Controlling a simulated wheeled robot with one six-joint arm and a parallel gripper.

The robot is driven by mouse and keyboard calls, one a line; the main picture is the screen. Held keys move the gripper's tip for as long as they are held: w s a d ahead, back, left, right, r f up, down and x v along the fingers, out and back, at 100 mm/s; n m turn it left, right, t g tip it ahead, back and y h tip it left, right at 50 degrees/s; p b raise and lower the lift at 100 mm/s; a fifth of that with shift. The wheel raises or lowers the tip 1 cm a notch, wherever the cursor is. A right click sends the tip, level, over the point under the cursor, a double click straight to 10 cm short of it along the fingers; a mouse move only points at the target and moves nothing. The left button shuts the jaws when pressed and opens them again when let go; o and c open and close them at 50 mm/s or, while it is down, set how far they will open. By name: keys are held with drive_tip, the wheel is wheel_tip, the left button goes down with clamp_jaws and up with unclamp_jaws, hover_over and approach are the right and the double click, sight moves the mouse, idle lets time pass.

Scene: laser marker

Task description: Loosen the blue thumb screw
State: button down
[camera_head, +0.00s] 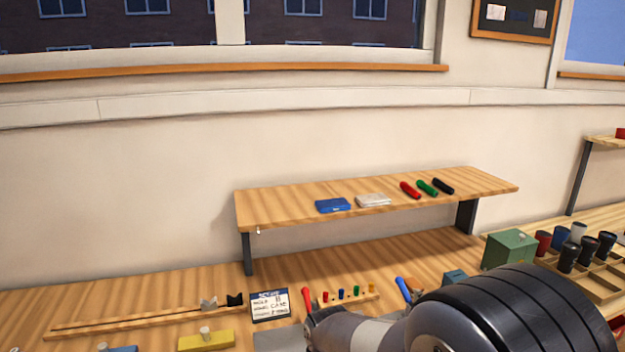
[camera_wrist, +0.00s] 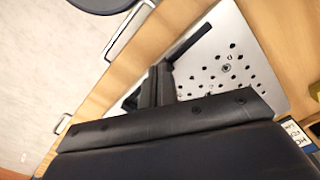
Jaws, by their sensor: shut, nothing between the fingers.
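I cannot pick out the blue thumb screw for certain in either view. In the head view a small blue peg (camera_head: 341,294) stands in a wooden strip among coloured pegs, and a blue handle (camera_head: 403,288) lies to its right. In the wrist view my gripper (camera_wrist: 157,86) is shut and empty, its dark fingers over the edge of a grey metal plate (camera_wrist: 218,72) with many dark holes. A dark bar lies on the plate. My arm hides the gripper and much of the bench in the head view.
A green box (camera_head: 510,248) and a divided tray (camera_head: 590,285) are at right. A card (camera_head: 269,305) stands near the front.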

drive_tip(key=shift+s+d, duration=0.1)
drive_tip(key=shift+d, duration=0.2)
idle(0.4)
drive_tip(key=shift+s, duration=0.1)
drive_tip(key=shift+s+r+p, duration=0.1)
drive_tip(key=shift+s+p, duration=0.2)
drive_tip(key=shift+p, duration=0.05)
wheel_tip(320, 180, up, 6)
drive_tip(key=p, duration=0.4)
drive_tip(key=shift+p, duration=0.35)
drive_tip(key=shift+a, duration=0.1)
